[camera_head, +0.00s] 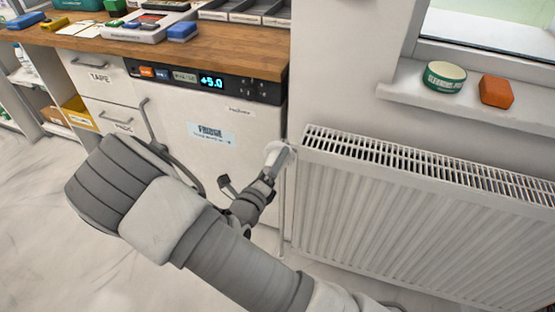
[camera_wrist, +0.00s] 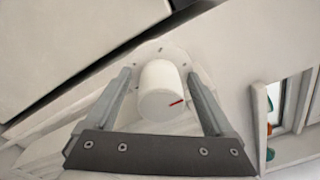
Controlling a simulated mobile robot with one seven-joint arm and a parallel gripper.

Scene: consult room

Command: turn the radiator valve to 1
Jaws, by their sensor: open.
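The radiator valve (camera_head: 276,153) is a white knob at the upper left corner of the white radiator (camera_head: 420,215). In the wrist view the valve knob (camera_wrist: 158,90) shows as a pale cylinder with a red pointer mark at its lower right. Number marks around it are too small to read. My gripper (camera_wrist: 160,75) is open, with one grey finger on each side of the knob and a visible gap to each. In the head view my gripper (camera_head: 270,172) is at the valve, partly hidden by my wrist.
A fridge (camera_head: 215,140) under a wooden counter (camera_head: 240,58) stands just left of the valve. A windowsill (camera_head: 400,88) with a green round tin (camera_head: 444,76) and an orange block (camera_head: 497,91) juts out above the radiator. The floor at left is clear.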

